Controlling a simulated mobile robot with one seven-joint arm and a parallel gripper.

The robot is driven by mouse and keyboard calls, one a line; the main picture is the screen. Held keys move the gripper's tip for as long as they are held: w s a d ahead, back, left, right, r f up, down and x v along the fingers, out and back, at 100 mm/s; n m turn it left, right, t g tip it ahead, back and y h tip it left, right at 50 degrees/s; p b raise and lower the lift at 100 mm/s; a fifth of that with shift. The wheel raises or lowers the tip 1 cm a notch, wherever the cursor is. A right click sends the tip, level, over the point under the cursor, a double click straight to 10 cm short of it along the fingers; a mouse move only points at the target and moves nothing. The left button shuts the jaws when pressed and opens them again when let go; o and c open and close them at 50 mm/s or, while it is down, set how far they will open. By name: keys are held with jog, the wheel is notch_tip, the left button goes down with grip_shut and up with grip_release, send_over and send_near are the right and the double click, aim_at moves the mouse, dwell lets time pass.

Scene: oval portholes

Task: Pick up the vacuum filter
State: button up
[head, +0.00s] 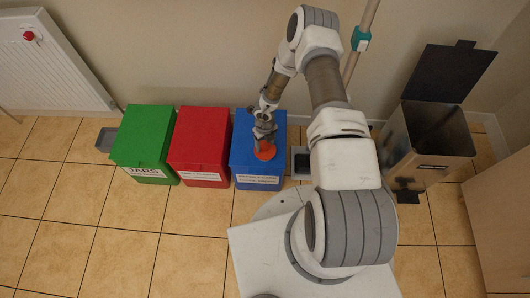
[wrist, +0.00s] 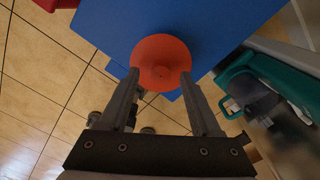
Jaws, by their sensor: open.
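The vacuum filter appears to be the round orange-red piece (head: 265,151) at the front of the blue box's lid. In the wrist view the orange-red piece (wrist: 160,55) is a smooth disc with a small centre mark, over the blue box's edge. My gripper (head: 264,137) is above it, pointing down. In the wrist view my gripper (wrist: 160,76) is open, with one fingertip at each side of the disc's lower half. I cannot tell whether the fingers touch it. The gripper partly hides the piece in the head view.
The blue box (head: 245,125) stands beside a red box (head: 200,140) and a green box (head: 143,135). A pole with a teal clip (head: 360,39) leans right of my arm; a teal device (wrist: 240,80) shows close right. An open-lidded bin (head: 428,140) stands right. Tiled floor is clear at front left.

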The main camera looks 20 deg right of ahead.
jog(key=shift+f, duration=0.85)
grip_shut()
dwell(0.8)
